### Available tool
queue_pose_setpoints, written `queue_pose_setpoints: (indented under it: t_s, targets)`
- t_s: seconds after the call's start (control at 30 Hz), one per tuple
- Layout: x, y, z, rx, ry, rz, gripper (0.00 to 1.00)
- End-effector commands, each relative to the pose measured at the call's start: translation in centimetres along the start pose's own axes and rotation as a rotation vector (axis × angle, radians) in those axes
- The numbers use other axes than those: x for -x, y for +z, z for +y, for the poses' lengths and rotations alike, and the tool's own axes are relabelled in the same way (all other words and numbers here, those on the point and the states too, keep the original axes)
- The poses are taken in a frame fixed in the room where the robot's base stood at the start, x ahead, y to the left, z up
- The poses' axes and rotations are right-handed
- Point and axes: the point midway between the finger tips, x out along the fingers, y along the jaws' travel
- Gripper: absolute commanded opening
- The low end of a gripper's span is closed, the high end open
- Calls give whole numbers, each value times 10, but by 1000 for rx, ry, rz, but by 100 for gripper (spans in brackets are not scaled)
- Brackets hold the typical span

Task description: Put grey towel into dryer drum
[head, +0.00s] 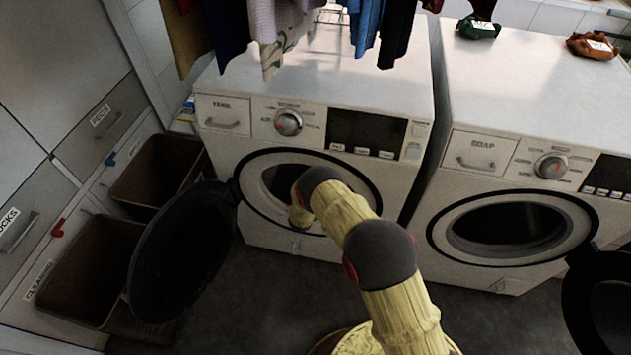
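The left front-loading machine (225,150) has a small drawer label that seems to read "TANK"; it appears to be the dryer. Its round black door (180,252) is swung open to the left. My yellow arm reaches to its drum opening (276,180) and bends down there, covering the right part of the opening. My gripper is hidden behind the arm or inside the drum, so its fingers do not show. I see no grey towel that I can make out; the drum's inside is dark and partly covered.
A second machine (455,195), labelled "SOAP", stands at the right with its door (610,310) open. Clothes (300,25) hang above the left machine. Brown bins (85,270) and drawers line the left. Crumpled items (478,28) lie on the right machine. Dark floor is clear in front.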

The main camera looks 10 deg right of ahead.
Motion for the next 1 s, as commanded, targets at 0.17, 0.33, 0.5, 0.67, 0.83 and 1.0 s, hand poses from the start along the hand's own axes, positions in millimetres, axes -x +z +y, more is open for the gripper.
queue_pose_setpoints:
  t_s: [0.17, 0.33, 0.5, 0.67, 0.83, 1.0]
  targets:
    - [-1, 1, 1, -1, 1, -3, 2]
    - [-1, 1, 1, -1, 1, -3, 62]
    - [-1, 1, 1, -1, 1, -3, 72]
    - [-1, 0, 0, -1, 0, -2, 81]
    - [-1, 0, 0, -1, 0, -2, 82]
    - [0, -1, 0, 0, 0, 0, 82]
